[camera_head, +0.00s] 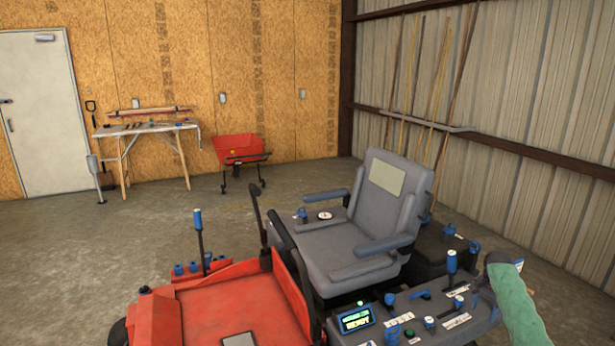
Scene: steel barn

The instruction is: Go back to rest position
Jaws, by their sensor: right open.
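A red ride-on mower (225,300) with a grey seat (380,205) stands close in front of me. Its right control panel (420,315) has blue-topped levers and a small lit display (355,319) with green text. My green right arm comes in at the lower right, and my right gripper (498,259) is at its upper end, above the right edge of the panel. It is open, with nothing seen in it. The fingers are small and partly hidden, and I cannot tell whether they touch the panel. My left gripper is out of view.
A work table (150,128) with tools and a red cart (238,147) stand by the wooden back wall. A white door (40,110) is at the left. Long poles (437,85) lean on the metal wall. The concrete floor (70,260) at the left is clear.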

